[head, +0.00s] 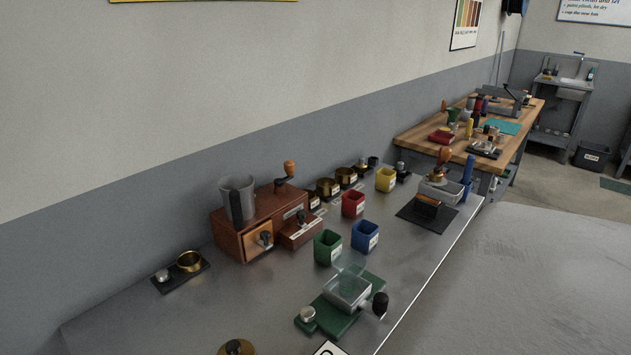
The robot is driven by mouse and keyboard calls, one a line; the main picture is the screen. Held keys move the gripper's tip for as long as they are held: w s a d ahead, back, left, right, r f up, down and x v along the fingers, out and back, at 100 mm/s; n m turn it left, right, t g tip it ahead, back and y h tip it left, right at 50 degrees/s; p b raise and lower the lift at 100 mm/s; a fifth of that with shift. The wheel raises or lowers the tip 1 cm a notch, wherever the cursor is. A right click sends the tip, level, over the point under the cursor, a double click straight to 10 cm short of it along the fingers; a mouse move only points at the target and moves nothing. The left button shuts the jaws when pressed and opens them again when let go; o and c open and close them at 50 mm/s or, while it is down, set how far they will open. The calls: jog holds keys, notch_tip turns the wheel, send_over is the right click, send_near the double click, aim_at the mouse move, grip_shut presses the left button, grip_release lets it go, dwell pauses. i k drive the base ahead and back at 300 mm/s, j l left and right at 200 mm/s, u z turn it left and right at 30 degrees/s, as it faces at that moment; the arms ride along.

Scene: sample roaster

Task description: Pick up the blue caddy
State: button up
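My gripper is not in view, and nothing holds the blue caddy.
A wooden grinder box (232,236) stands at the left. A green-based device (340,305) with a clear raised lid is in front of the blue caddy. A yellow caddy (386,180) and a black mat (415,217) lie farther back.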

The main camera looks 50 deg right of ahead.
aim_at(364, 237)
jog(key=k+l+u, duration=0.1)
jog(key=u, duration=0.25)
jog(key=l+u, duration=0.1)
jog(key=u, duration=0.25)
jog(key=k+u, duration=0.15)
jog(key=u, duration=0.25)
jog(key=k+l+u, duration=0.1)
jog(key=k+u, duration=0.15)
jog(key=u, duration=0.2)
jog(key=k+u, duration=0.2)
jog(key=u, duration=0.25)
jog(key=k+z, duration=0.1)
jog(key=z, duration=0.25)
jog(key=k+l+z, duration=0.1)
jog(key=z, duration=0.75)
jog(key=l+z, duration=0.1)
jog(key=z, duration=0.8)
jog(key=i+z, duration=0.1)
jog(key=z, duration=0.85)
